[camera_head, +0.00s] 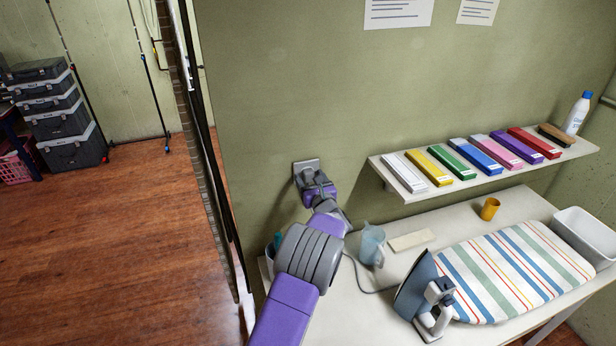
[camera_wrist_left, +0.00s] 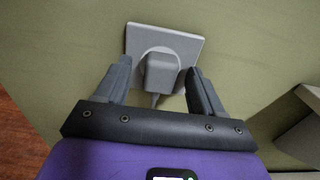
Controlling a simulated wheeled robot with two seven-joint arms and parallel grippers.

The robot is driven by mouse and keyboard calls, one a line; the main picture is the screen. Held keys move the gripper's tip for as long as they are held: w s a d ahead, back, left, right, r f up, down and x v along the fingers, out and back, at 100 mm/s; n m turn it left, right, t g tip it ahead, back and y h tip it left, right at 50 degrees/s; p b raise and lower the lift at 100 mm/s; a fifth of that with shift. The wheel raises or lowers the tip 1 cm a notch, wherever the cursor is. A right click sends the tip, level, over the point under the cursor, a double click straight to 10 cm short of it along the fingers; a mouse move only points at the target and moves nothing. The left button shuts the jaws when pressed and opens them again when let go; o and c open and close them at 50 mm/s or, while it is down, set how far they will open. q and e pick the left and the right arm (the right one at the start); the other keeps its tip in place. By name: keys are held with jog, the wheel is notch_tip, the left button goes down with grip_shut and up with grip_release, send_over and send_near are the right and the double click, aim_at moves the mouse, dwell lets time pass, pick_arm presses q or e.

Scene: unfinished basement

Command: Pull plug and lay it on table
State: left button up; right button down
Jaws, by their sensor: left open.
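A grey plug (camera_wrist_left: 161,73) sits in a square wall socket (camera_wrist_left: 187,45) in the left wrist view, with its cord running down from it. In the head view the wall socket (camera_head: 306,165) is on the green wall, left of the shelf. My left gripper (camera_wrist_left: 163,82) is open, with one finger on each side of the plug; I cannot tell whether they touch it. In the head view my left gripper (camera_head: 312,184) reaches up to the socket and hides the plug. The table (camera_head: 345,318) stands below, with the cord running over it to an iron (camera_head: 424,296). My right gripper is not in view.
A striped ironing pad (camera_head: 520,270), a blue jug (camera_head: 372,246), an orange cup (camera_head: 489,209) and a white bin (camera_head: 588,234) are on the table. A wall shelf (camera_head: 480,181) with several coloured boxes is to the right. The table's front left is fairly clear.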

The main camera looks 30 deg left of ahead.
pick_arm(q)
jog(key=shift+b, duration=0.35)
dwell(0.7)
grip_shut()
dwell(0.5)
jog(key=shift+d, duration=0.1)
jog(key=shift+s+d, duration=0.55)
jog(key=shift+b+v, duration=0.35)
jog(key=shift+v, duration=1.8)
